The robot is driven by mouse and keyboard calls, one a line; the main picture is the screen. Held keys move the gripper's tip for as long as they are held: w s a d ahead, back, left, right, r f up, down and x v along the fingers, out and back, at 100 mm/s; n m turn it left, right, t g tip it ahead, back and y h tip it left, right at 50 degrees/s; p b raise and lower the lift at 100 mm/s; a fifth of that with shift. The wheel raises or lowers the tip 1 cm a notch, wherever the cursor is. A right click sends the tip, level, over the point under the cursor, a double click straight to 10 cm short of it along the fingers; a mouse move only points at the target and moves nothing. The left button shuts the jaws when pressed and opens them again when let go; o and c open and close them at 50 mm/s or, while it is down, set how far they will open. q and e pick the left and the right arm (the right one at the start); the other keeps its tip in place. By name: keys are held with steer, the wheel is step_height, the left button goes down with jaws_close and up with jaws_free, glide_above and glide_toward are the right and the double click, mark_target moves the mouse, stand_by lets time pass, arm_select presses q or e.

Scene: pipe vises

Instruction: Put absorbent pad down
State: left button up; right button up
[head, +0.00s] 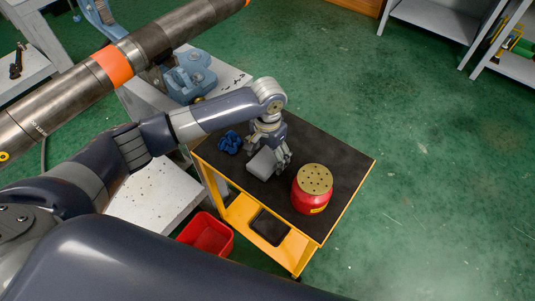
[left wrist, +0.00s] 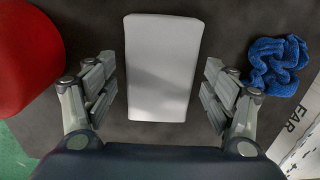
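The absorbent pad (head: 262,163) is a light grey rectangular block on the dark top of the yellow cart (head: 345,165). In the left wrist view the pad (left wrist: 162,68) lies between the two fingers of my left gripper (left wrist: 160,95), with a gap on each side. My left gripper (head: 277,152) is open, over the cart top at the pad. The fingers partly hide the pad's edge in the head view. My right gripper is not in view.
A red can (head: 310,195) with a perforated brass-coloured top stands right of the pad. A crumpled blue cloth (head: 230,143) lies left of it. A long pipe (head: 120,65) with an orange band crosses the upper left near a blue vise (head: 190,77). A red bin (head: 207,235) sits below.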

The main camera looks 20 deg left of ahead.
mark_target(268, 158)
arm_select(q)
steer(key=shift+r, duration=0.1)
steer(key=shift+r, duration=0.35)
step_height(268, 158, up, 11)
steer(key=shift+r, duration=0.2)
steer(key=shift+f, duration=0.1)
stand_by(0.5)
